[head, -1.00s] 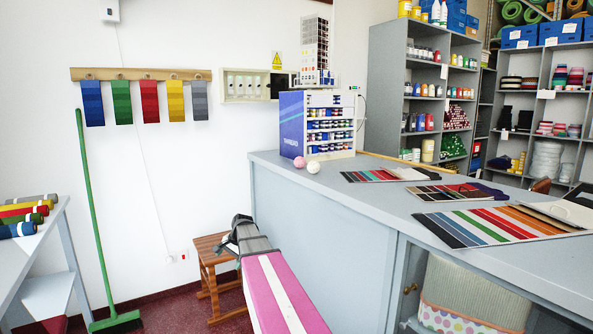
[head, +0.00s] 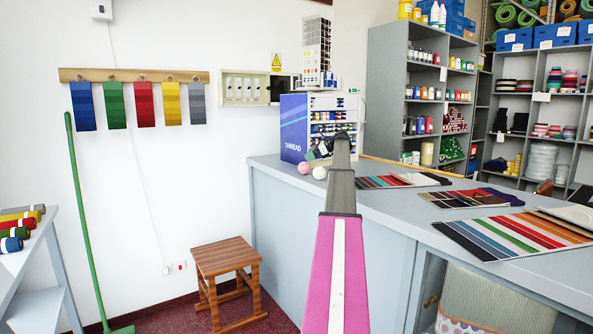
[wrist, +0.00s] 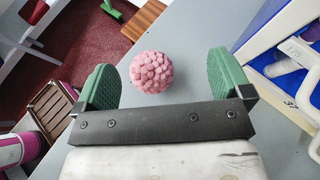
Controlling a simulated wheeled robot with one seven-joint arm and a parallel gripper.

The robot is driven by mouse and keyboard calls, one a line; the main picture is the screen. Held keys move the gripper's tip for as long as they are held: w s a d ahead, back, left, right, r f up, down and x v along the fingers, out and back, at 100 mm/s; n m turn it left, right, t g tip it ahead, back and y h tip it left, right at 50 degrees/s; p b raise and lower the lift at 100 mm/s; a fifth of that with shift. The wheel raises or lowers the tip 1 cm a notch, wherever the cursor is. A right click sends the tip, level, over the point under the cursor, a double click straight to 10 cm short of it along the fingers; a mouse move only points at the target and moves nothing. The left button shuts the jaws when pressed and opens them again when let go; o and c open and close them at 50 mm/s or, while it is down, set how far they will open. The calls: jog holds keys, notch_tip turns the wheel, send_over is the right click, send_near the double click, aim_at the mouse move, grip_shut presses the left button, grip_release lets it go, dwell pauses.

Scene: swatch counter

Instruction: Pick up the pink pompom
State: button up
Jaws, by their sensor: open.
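The pink pompom (head: 304,168) sits on the grey counter (head: 400,203) near its left corner, in front of the thread cabinet. In the wrist view the pink pompom (wrist: 151,72) shows between and slightly beyond the two green finger pads of my gripper (wrist: 164,80). The pads are wide apart and do not touch it. In the head view my gripper (head: 322,150) is over the counter corner beside the pompoms, partly hidden by my arm.
The thread cabinet (head: 320,125) stands close behind the pompoms. Colour swatch cards (head: 515,232) lie on the counter to the right. A wooden stool (head: 226,262) stands on the floor left of the counter. A green broom (head: 85,220) leans on the wall.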

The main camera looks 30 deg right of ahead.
aim_at(304, 167)
jog(key=s+d, duration=0.1)
jog(key=s+d+f+y, duration=0.1)
jog(key=s+d, duration=0.1)
jog(key=s+d+f+y, duration=0.1)
jog(key=s+d, duration=0.1)
jog(key=shift+s+d+n+g, duration=0.15)
jog(key=shift+d+n+g, duration=0.15)
jog(key=shift+g, duration=0.1)
jog(key=x, duration=1.2)
jog(key=shift+s+f, duration=0.1)
jog(key=shift+f, duration=0.05)
jog(key=c, duration=1)
